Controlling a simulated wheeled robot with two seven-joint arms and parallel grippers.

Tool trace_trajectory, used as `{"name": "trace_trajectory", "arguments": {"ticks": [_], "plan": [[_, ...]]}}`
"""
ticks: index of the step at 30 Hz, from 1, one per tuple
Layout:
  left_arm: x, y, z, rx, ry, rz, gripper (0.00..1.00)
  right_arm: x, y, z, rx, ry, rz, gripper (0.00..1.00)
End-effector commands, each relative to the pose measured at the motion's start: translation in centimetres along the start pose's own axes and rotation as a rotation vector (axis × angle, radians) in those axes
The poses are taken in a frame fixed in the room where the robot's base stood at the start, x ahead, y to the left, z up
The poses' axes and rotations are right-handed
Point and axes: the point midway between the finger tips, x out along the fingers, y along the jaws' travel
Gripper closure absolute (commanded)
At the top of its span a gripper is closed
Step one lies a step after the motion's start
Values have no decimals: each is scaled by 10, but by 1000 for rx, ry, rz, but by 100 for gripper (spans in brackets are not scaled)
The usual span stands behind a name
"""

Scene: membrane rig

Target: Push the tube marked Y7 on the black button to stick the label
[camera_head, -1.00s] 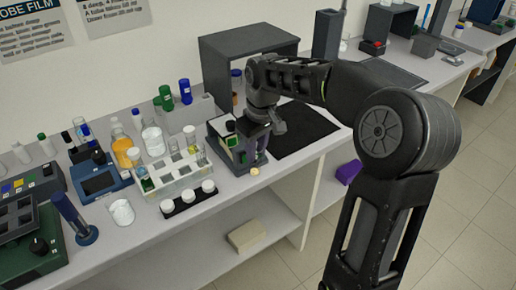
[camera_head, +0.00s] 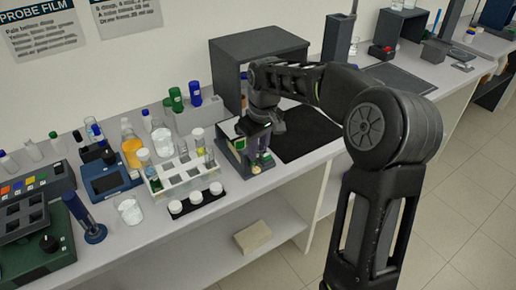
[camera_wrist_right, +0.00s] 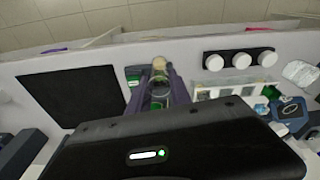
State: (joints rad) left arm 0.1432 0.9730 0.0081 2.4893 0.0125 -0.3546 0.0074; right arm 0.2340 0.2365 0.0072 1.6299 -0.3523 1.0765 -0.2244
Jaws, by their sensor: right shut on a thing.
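My right gripper (camera_head: 263,150) is shut on a tube (camera_wrist_right: 159,78). In the right wrist view the tube stands between the two purple-grey fingers, with a pale round end showing. Its Y7 mark cannot be read. In the head view the gripper points down at the right side of a small dark label device (camera_head: 240,152) with a green panel. The fingers and wrist hide most of the tube. The black button cannot be made out clearly, and I cannot tell whether the tube touches it. My left gripper is out of view.
A white rack (camera_head: 182,177) with tubes and a black strip with white caps (camera_head: 196,201) stand left of the device. A dark open box (camera_head: 258,55) stands behind. A black mat (camera_head: 306,134) lies clear to the right. The bench's front edge is close.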

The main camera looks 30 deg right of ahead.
Motion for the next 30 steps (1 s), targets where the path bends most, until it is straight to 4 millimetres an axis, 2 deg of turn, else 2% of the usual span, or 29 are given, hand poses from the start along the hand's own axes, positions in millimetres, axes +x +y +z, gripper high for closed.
{"name": "trace_trajectory", "arguments": {"ticks": [3, 30], "plan": [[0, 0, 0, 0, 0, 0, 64, 0, 0, 0, 0, 0, 0, 100], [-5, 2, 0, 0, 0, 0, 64, 0, 1, -9, 0, 1, 0, 100]]}}
